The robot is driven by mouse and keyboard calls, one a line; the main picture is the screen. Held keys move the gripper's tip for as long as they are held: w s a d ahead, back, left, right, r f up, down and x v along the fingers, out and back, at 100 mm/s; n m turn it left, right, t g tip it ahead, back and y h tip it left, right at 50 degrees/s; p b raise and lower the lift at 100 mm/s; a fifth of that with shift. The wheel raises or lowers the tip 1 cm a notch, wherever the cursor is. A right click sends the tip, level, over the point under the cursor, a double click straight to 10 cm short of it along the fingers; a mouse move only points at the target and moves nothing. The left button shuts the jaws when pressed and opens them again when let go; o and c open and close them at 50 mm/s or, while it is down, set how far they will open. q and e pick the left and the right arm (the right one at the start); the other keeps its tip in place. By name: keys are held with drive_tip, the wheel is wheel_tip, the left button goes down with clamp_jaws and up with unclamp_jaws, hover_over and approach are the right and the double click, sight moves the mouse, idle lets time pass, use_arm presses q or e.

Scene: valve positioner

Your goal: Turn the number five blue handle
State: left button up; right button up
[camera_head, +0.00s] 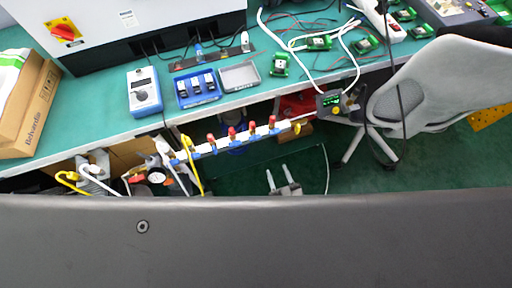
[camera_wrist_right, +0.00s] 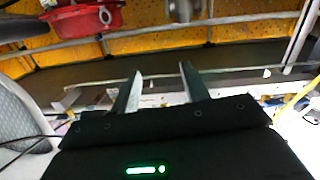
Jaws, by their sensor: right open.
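A white valve manifold (camera_head: 222,145) runs along the front of the bench in the head view, with several red handles (camera_head: 232,132) on top. Small blue parts (camera_head: 213,151) show along its lower side; I cannot read any numbers, so I cannot tell which is the number five blue handle. My right gripper (camera_head: 277,170) is below the manifold's right half, apart from it, open and empty. In the right wrist view its two fingers (camera_wrist_right: 161,82) stand apart with nothing between them. My left gripper is not in view.
The green bench (camera_head: 105,118) holds a blue meter (camera_head: 145,92), a blue tray (camera_head: 198,101) and a grey tray (camera_head: 240,76). Hoses and a gauge (camera_head: 156,176) crowd the manifold's left end. A grey chair (camera_head: 440,85) stands at right.

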sight(255, 138)
drive_tip(key=s+a+r+t+y+b, duration=0.25)
drive_tip(key=a+r+t, duration=0.25)
drive_tip(key=r, duration=0.5)
drive_tip(key=shift+m, duration=0.4)
drive_tip(key=p+x, duration=0.2)
drive_tip(key=x, duration=0.9)
drive_tip(key=shift+w+d+f, duration=0.1)
drive_tip(key=shift+w+f, duration=0.05)
drive_tip(key=shift+w, duration=0.2)
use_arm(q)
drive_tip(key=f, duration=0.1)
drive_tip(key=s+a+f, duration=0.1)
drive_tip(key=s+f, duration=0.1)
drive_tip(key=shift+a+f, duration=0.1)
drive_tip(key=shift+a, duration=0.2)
